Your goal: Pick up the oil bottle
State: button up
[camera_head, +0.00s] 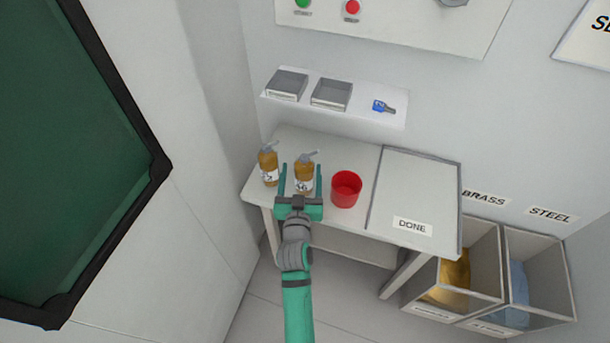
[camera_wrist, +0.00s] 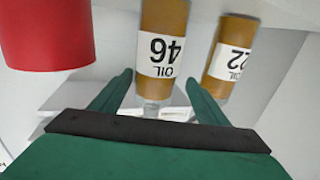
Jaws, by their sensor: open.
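Two amber oil bottles with grey pump tops stand upright on the small table (camera_head: 339,149). The one labelled OIL 46 (camera_head: 304,174) stands in front of my gripper (camera_head: 300,170). In the wrist view, which shows things upside down, the OIL 46 bottle (camera_wrist: 163,40) appears between the open fingers (camera_wrist: 158,82). I cannot tell whether the fingers reach around it or touch it. The other bottle (camera_head: 268,166), whose label seems to read OIL 22, stands to its left; it shows at right in the wrist view (camera_wrist: 231,50).
A red cup (camera_head: 346,190) stands close to the right of the OIL 46 bottle. A tray marked DONE (camera_head: 415,190) fills the table's right side. Above, a shelf (camera_head: 360,115) holds two grey boxes and a blue item. BRASS and STEEL bins (camera_head: 483,325) stand at lower right.

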jog(key=w, duration=0.3)
jog(key=w+d, duration=0.1)
jog(key=w, duration=0.1)
jog(key=shift+w+r, duration=0.2)
jog(key=shift+r, duration=0.15)
jog(key=c, duration=1.4)
jog(key=shift+r, duration=0.1)
